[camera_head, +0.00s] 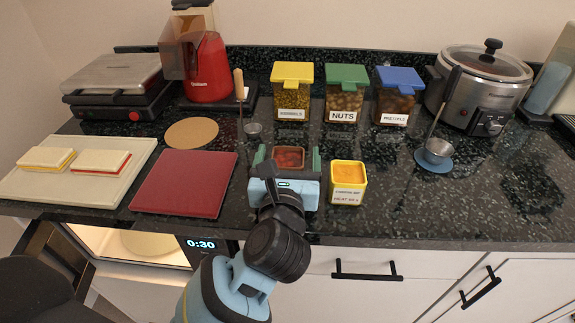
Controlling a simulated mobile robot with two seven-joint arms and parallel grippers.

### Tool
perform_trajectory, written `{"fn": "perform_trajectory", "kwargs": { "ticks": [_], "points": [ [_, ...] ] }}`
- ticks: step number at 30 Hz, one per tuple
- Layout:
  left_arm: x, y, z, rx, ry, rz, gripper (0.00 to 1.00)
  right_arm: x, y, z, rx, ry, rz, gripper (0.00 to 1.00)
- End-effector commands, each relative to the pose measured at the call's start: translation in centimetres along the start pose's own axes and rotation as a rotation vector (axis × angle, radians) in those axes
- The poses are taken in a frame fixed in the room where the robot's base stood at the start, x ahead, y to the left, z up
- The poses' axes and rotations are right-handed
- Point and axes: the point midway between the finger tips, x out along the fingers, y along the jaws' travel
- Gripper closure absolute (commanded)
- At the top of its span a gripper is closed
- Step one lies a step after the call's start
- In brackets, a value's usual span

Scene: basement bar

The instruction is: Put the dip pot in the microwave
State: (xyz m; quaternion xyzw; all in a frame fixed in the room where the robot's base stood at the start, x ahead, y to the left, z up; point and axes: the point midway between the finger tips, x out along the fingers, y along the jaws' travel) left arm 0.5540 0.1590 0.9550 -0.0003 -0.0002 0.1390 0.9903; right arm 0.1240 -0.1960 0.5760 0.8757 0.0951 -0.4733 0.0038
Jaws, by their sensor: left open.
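My left gripper (287,168) is open, with one finger on each side of a small pot with red contents (289,157). The gripper body hides the pot's near side, and I cannot tell whether the fingers touch it. A yellow pot (348,194) with orange contents and a white label stands just right of the gripper. The label is too small to read surely. The microwave (210,246) is below the counter at the lower left, showing 0:30. Its door (52,262) is open and a pale turntable (150,243) shows inside. My right gripper is not in view.
A red board (184,184) and a cream board (35,188) with two sandwiches lie left on the dark counter (400,212). Several lidded jars (345,103) stand behind. A slow cooker (478,90) and a ladle on a blue saucer (434,166) are right. The front right counter is clear.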

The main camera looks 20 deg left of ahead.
Motion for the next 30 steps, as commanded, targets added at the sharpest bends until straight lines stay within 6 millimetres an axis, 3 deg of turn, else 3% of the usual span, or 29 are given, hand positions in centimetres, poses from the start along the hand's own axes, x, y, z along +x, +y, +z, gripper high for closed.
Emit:
{"fn": "perform_trajectory", "kwargs": {
  "ticks": [7, 21, 30],
  "points": [
    [0.1, 0.0, 0.0, 0.001, 0.001, 0.0, 0.18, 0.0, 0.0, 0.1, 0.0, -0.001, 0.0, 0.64],
    [0.1, 0.0, 0.0, 0.0, -0.001, 0.0, 0.77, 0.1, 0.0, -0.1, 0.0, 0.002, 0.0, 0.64],
    [0.1, 0.0, 1.2, -0.003, -0.003, 0.0, 0.77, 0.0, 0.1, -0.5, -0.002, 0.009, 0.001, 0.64]
  ]
}}
